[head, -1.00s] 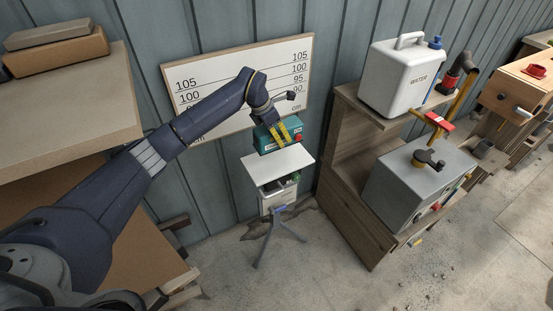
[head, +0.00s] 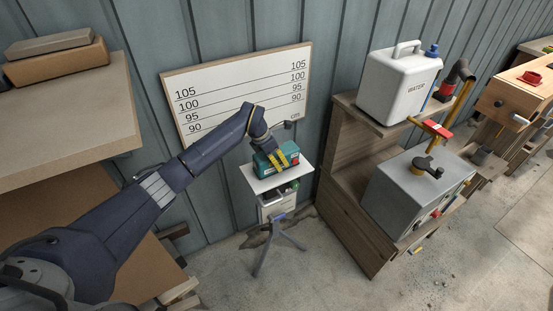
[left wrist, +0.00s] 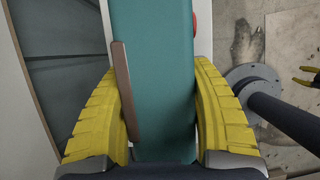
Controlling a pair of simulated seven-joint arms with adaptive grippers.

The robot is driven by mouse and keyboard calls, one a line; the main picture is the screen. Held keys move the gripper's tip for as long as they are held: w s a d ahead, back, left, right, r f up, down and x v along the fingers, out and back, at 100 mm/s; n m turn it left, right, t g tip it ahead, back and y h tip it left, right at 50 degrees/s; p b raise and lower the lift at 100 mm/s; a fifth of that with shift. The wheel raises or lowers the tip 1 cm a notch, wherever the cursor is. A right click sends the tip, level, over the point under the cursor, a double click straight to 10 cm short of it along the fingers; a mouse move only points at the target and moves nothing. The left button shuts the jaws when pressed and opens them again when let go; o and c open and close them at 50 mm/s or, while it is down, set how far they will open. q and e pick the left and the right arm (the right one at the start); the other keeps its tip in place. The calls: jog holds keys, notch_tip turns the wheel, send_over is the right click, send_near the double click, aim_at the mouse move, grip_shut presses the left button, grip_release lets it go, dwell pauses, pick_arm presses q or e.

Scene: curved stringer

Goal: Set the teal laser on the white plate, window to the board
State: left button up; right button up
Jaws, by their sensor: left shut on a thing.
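The teal laser (head: 264,163) is in my left gripper (head: 279,160), whose yellow fingers close on both its sides. In the left wrist view the laser (left wrist: 152,70) fills the space between the fingers (left wrist: 160,110). A red part shows at its right end. It is over the white plate (head: 292,177), low on or just above it; I cannot tell if they touch. The plate tops a tripod stand. The board (head: 240,88) with cm lines stands behind against the wall. The laser's window is not visible. My right gripper (left wrist: 304,76) shows small at the left wrist view's edge, fingers apart.
A wooden shelf (head: 345,150) stands right of the stand, with a white water can (head: 400,85) and a grey box (head: 410,195). A workbench (head: 70,120) is at left. An open bin with small items hangs under the plate.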

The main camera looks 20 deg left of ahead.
pick_arm(q)
jog(key=o, duration=1.5)
jog(key=shift+o, duration=0.2)
jog(key=shift+v, duration=3.8)
jog(key=shift+d, duration=0.15)
